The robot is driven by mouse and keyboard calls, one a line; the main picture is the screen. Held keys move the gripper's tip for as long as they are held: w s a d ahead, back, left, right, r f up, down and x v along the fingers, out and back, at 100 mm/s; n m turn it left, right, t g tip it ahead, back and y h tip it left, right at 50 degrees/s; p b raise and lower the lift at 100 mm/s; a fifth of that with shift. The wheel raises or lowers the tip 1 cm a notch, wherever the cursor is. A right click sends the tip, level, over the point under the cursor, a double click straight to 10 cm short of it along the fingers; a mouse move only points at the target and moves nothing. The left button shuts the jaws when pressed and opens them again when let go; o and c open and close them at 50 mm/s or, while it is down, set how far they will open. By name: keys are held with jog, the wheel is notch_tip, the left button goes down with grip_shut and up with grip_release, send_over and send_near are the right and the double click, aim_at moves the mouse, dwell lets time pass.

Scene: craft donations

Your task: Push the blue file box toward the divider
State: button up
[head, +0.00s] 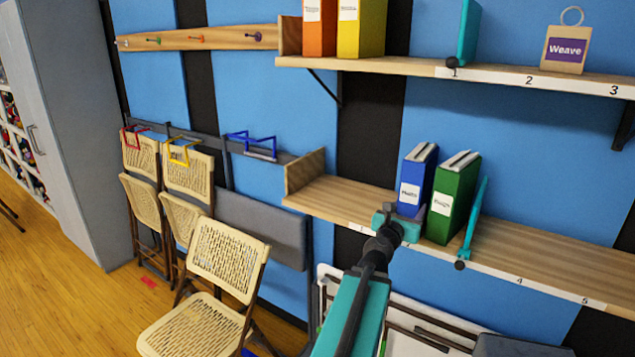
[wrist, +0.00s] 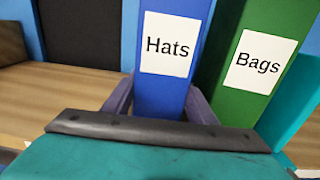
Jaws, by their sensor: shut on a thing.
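The blue file box (head: 417,180), labelled "Hats", stands upright on the lower shelf and also shows in the wrist view (wrist: 166,88). My gripper (head: 401,219) is at its front lower part; in the wrist view its two fingers (wrist: 160,104) lie on either side of the box, shut on it. The green file box (head: 455,195), labelled "Bags" (wrist: 258,65), is immediately right of the blue one. The teal divider (head: 474,220) stands upright just right of the green box. The blue box's base is hidden by my gripper.
The lower shelf (head: 535,265) is bare right of the divider and left of the blue box, up to its wooden end panel (head: 305,172). An upper shelf (head: 410,64) holds orange and yellow file boxes. Folding chairs (head: 228,255) stand below left.

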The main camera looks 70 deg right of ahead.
jog(key=shift+s+a, duration=0.2)
jog(key=shift+s, duration=1.05)
jog(key=o, duration=1)
jog(key=shift+w, duration=0.2)
